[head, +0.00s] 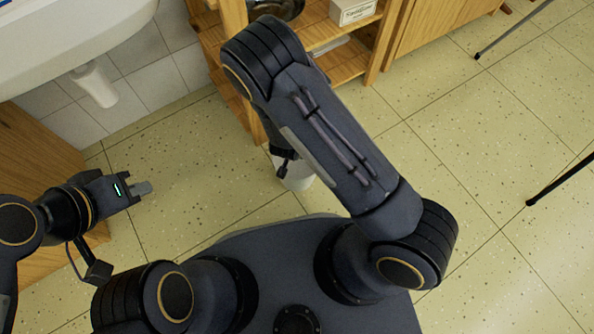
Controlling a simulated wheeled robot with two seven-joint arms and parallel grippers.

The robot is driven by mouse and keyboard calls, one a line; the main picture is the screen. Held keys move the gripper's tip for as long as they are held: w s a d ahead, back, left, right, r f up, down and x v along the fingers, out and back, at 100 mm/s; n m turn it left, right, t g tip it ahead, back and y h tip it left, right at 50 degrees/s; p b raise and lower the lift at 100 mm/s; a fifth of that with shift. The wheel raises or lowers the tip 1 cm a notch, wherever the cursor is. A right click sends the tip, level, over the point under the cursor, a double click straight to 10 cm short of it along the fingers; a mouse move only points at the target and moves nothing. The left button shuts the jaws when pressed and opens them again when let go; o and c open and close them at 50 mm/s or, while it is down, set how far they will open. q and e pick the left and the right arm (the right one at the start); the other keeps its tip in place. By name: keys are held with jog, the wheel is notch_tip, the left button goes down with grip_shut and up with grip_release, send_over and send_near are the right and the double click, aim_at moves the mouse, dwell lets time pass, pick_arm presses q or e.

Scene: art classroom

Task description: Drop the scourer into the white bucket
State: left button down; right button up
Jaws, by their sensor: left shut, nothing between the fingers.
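The white bucket (298,182) stands on the floor in the middle of the head view, mostly covered by my right arm. Only part of its pale side and rim shows. My left gripper (143,188) is shut and empty above the floor at the left, well apart from the bucket. My right arm reaches up and bends back down over the bucket. Its gripper is hidden behind the arm, so what it holds cannot be seen. The scourer is not visible.
A white sink (60,45) with a drain pipe (95,84) is at the upper left. Wooden shelves (345,68) holding a box (352,11) and a metal bowl (278,8) stand behind the bucket. Thin dark legs (560,180) stand at the right. The tiled floor between is clear.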

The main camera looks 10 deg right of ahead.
jog(key=shift+f+b, duration=0.5)
jog(key=shift+f, duration=0.45)
pick_arm(q)
jog(key=shift+f, duration=0.9)
pick_arm(e)
jog(key=shift+r, duration=0.1)
jog(key=o, duration=1)
jog(key=shift+c, duration=0.2)
pick_arm(q)
notch_tip(320, 180, up, 4)
jog(key=p, duration=0.4)
jog(key=shift+r, duration=0.1)
pick_arm(e)
jog(key=v, duration=0.7)
jog(key=shift+r, duration=0.3)
jog(key=shift+s+a, duration=0.1)
jog(key=shift+s, duration=0.05)
